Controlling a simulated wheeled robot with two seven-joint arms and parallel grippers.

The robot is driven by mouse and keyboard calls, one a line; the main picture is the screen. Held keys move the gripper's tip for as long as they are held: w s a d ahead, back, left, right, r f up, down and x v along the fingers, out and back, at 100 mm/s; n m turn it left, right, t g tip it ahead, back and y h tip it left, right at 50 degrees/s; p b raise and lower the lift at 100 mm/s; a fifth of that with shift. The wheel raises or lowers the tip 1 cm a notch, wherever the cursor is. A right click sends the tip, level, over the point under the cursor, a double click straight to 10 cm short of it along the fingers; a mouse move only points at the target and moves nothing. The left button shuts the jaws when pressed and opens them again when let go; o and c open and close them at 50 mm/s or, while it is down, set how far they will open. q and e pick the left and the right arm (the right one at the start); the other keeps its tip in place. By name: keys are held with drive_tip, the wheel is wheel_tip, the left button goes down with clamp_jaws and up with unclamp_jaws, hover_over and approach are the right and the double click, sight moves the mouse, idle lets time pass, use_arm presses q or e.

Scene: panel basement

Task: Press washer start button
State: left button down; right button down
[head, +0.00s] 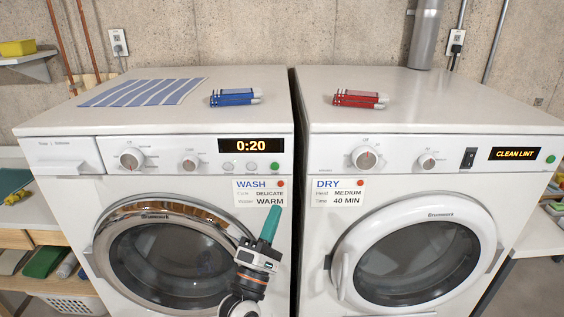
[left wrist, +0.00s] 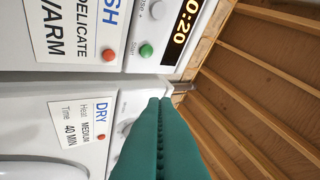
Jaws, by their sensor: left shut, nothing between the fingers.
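The washer (head: 100,205) is the left white machine, its round chrome-ringed door apparently closed. Its amber display (head: 247,145) reads 0:20. The green start button (head: 275,166) sits below the display's right end. In the left wrist view the green button (left wrist: 146,50) carries the word Start, near the display (left wrist: 180,30). My left gripper (head: 275,210) has teal fingers, shut and empty. In the head view its tips are below the button and over the lower right of the wash card (head: 245,184). In the left wrist view the fingertips (left wrist: 160,100) are apart from the button. My right gripper is not seen.
A dryer (head: 310,240) stands to the right across a narrow gap. Its display (head: 515,153) reads CLEAN LINT, with another green button (head: 550,159) beside it. A striped cloth (head: 140,92), a blue pack (head: 234,97) and a red pack (head: 360,98) lie on top of the machines.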

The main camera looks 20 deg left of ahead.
sight(275, 166)
use_arm(q)
drive_tip(key=shift+s+r+n+t, duration=0.25)
drive_tip(key=shift+r+n, duration=0.1)
drive_tip(key=shift+r, duration=0.65)
drive_tip(key=shift+s+r+n+t, duration=0.1)
drive_tip(key=shift+r+n+t, duration=0.2)
drive_tip(key=shift+r, duration=0.65)
drive_tip(key=shift+w+a+b, duration=0.4)
drive_tip(key=shift+w+b, duration=0.2)
drive_tip(key=shift+w, duration=0.85)
drive_tip(key=shift+w+a+b, duration=0.4)
drive_tip(key=shift+w+b, duration=0.15)
drive_tip(key=shift+w, duration=0.85)
drive_tip(key=shift+w+a+b, duration=0.4)
drive_tip(key=shift+w+b, duration=0.2)
drive_tip(key=shift+w, duration=0.85)
drive_tip(key=shift+w+a+b, duration=0.15)
drive_tip(key=shift+w+b, duration=0.2)
drive_tip(key=shift+w, duration=0.05)
